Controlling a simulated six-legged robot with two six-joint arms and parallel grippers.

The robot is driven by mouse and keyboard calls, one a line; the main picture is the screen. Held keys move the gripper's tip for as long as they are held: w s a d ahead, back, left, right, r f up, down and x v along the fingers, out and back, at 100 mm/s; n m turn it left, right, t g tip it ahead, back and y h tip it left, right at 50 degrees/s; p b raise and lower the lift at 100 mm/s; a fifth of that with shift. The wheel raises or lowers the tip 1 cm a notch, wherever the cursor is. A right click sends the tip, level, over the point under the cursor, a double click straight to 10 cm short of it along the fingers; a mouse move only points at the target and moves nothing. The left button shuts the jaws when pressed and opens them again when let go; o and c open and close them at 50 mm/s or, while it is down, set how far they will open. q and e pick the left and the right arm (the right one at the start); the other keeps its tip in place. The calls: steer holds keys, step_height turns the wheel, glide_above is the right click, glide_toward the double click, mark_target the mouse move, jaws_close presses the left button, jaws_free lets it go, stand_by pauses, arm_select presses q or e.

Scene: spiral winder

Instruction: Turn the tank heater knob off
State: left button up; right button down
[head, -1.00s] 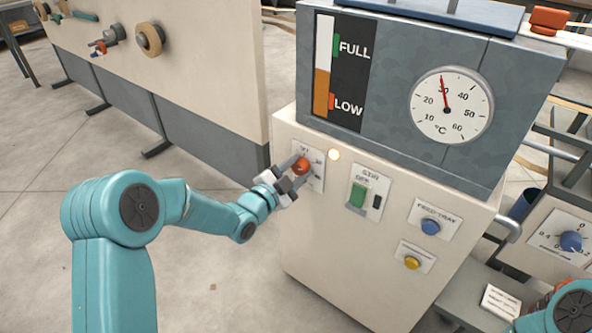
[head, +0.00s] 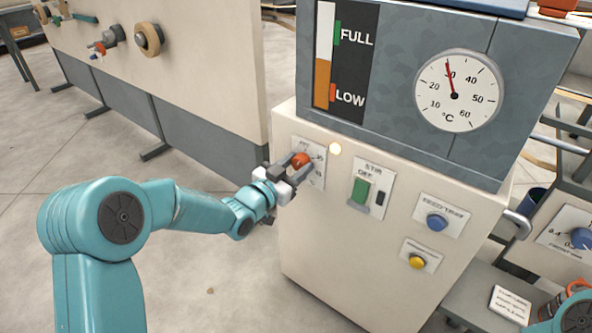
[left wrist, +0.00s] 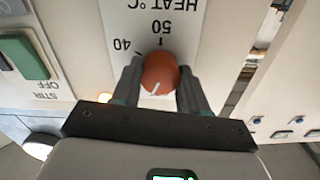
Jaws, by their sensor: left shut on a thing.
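The tank heater knob (head: 300,160) is a round orange-red knob on a white label plate at the upper left of the cream cabinet front. In the left wrist view the knob (left wrist: 160,73) has a white pointer line toward the lower part of the picture, away from the upside-down 40 and 50 marks. My left gripper (head: 294,167) is shut on the knob, one finger on each side; this also shows in the left wrist view (left wrist: 161,84). The gripper hides part of the plate. A round lamp (head: 335,149) beside the plate glows pale yellow. My right gripper is not in view.
Right of the knob are the green stir switch (head: 361,190), a blue feed-tray button (head: 436,222) and a yellow button (head: 416,261). The grey tank (head: 400,127) above carries a thermometer dial (head: 457,91) near 30. A cream panel (head: 200,75) stands behind on the left.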

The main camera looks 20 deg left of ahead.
arm_select(q)
steer(key=shift+n+b, duration=0.35)
steer(key=shift+n, duration=1.95)
steer(key=o, duration=1.1)
steer(key=shift+c, duration=0.2)
steer(key=p+v, duration=0.2)
steer(key=v, duration=1.4)
steer(key=shift+s, duration=0.25)
